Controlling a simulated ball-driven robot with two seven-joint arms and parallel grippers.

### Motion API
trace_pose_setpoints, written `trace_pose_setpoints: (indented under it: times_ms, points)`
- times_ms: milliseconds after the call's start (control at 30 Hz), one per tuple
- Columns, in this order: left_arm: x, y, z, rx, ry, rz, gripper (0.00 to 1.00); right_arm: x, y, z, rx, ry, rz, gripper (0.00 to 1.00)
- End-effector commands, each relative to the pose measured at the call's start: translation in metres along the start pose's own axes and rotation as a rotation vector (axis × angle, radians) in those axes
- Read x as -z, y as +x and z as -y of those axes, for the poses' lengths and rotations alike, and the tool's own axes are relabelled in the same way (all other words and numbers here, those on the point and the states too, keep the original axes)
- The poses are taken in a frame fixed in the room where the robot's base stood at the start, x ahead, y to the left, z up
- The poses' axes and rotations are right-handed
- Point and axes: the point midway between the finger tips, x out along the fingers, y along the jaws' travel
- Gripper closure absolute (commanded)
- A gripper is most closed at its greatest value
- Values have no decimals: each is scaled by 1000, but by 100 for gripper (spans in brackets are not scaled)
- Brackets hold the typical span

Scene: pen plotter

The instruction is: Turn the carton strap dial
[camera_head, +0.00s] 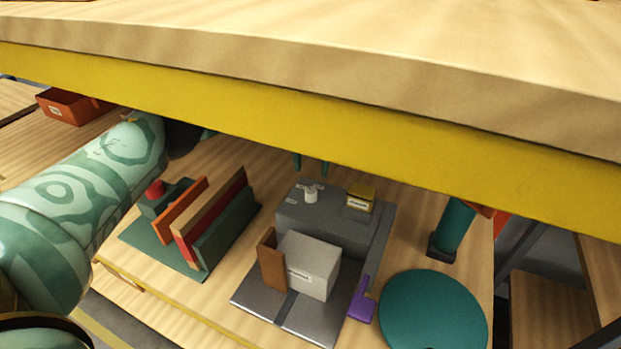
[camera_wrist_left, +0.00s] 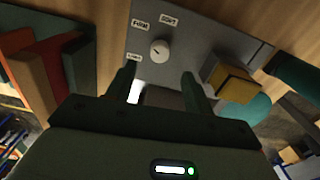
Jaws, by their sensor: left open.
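The dial (camera_head: 310,195) is a small white knob on the grey strapping machine (camera_head: 290,213). In the left wrist view the dial (camera_wrist_left: 159,50) sits on the grey panel (camera_wrist_left: 190,38) with several small white labels around it; its pointer direction is too small to tell. A pale grey carton (camera_head: 308,265) stands on the machine's lower plate. My left gripper (camera_head: 310,164) shows only as two green fingertips below the yellow beam, just behind the dial. In the left wrist view its open fingers (camera_wrist_left: 159,76) point toward the dial, with nothing between them. My right gripper is not in view.
A yellow block (camera_head: 361,199) sits beside the dial. A brown block (camera_head: 271,259) stands by the carton. A green rack with orange and red boards (camera_head: 188,205) stands left. A teal disc (camera_head: 432,312) lies right.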

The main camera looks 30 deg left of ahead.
Motion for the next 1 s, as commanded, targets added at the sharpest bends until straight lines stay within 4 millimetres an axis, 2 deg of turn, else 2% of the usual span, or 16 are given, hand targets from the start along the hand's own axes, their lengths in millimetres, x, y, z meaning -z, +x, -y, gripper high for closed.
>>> trace_pose_setpoints:
  times_ms: [33, 100, 267, 1000]
  points:
    - [0, -13, 0, 1, 0, 4, 48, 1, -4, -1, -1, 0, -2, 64]
    - [0, -24, 0, 1, 0, 2, 48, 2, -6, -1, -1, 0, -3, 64]
    - [0, -38, 0, 0, 0, 0, 48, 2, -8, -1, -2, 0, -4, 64]
    - [0, -39, 0, 0, 0, -1, 48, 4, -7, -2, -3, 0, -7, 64]
